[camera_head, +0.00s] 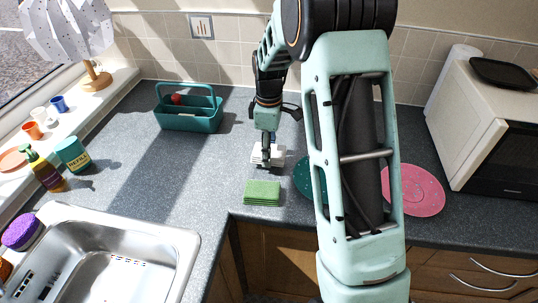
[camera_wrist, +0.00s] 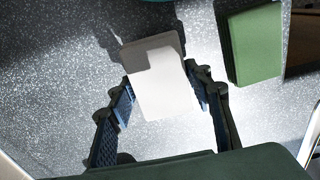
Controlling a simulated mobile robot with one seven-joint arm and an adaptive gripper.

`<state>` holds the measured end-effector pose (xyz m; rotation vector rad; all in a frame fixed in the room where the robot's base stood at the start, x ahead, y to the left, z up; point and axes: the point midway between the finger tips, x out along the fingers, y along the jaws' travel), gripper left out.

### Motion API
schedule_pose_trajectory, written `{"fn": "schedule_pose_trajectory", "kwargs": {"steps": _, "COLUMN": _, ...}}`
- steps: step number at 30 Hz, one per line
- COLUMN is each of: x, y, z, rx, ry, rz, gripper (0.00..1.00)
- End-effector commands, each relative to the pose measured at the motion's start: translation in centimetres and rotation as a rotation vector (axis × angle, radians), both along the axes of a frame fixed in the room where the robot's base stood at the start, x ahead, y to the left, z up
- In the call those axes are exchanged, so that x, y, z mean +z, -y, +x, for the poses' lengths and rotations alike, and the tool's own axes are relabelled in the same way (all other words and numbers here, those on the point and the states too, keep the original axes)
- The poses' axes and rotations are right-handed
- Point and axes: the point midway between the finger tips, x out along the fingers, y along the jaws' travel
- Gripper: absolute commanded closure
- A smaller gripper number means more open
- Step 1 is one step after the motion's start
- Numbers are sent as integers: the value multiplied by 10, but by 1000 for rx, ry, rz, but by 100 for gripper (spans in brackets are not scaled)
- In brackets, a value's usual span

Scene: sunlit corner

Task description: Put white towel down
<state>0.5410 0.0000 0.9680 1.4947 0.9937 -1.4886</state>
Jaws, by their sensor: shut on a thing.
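The white towel (camera_head: 268,155) is a small folded block, seen in the head view near the middle of the dark counter, behind the green folded towel. My gripper (camera_head: 266,150) points down over it. In the wrist view the white towel (camera_wrist: 160,82) lies between the two fingers of my gripper (camera_wrist: 162,98), which are shut on it. Its shadow falls on the counter beside it. I cannot tell whether the towel touches the counter. The lower part of the fingers is partly hidden in the head view.
A green folded towel (camera_head: 262,193) lies at the counter's front edge; it also shows in the wrist view (camera_wrist: 255,45). A teal caddy (camera_head: 190,122) stands behind left. A pink plate (camera_head: 414,190) and a teal plate (camera_head: 304,178) lie right. The sink (camera_head: 105,265) is front left.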

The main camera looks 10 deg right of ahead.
Motion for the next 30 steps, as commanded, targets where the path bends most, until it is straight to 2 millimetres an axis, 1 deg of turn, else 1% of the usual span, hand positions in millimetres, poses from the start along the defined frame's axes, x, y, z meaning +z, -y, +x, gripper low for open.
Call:
{"fn": "schedule_pose_trajectory", "kwargs": {"steps": 1, "x": -10, "y": 0, "z": -3, "rx": 0, "ry": -9, "rz": 0, "gripper": 73}}
{"fn": "schedule_pose_trajectory", "kwargs": {"steps": 4, "x": -21, "y": 0, "z": -2, "rx": 0, "ry": -5, "rz": 0, "gripper": 73}}
{"fn": "schedule_pose_trajectory", "kwargs": {"steps": 11, "x": -22, "y": 0, "z": -2, "rx": 0, "ry": -3, "rz": 0, "gripper": 73}}
{"fn": "schedule_pose_trajectory", "kwargs": {"steps": 15, "x": -27, "y": 0, "z": -2, "rx": 0, "ry": -3, "rz": 0, "gripper": 73}}
{"fn": "schedule_pose_trajectory", "kwargs": {"steps": 16, "x": -26, "y": 0, "z": -2, "rx": 0, "ry": -3, "rz": 0, "gripper": 53}}
{"fn": "schedule_pose_trajectory", "kwargs": {"steps": 20, "x": -25, "y": 0, "z": -2, "rx": 0, "ry": -3, "rz": 0, "gripper": 38}}
{"fn": "schedule_pose_trajectory", "kwargs": {"steps": 21, "x": -25, "y": 0, "z": -2, "rx": 0, "ry": -3, "rz": 0, "gripper": 36}}
{"fn": "schedule_pose_trajectory", "kwargs": {"steps": 30, "x": -23, "y": 0, "z": -2, "rx": 0, "ry": -3, "rz": 0, "gripper": 36}}
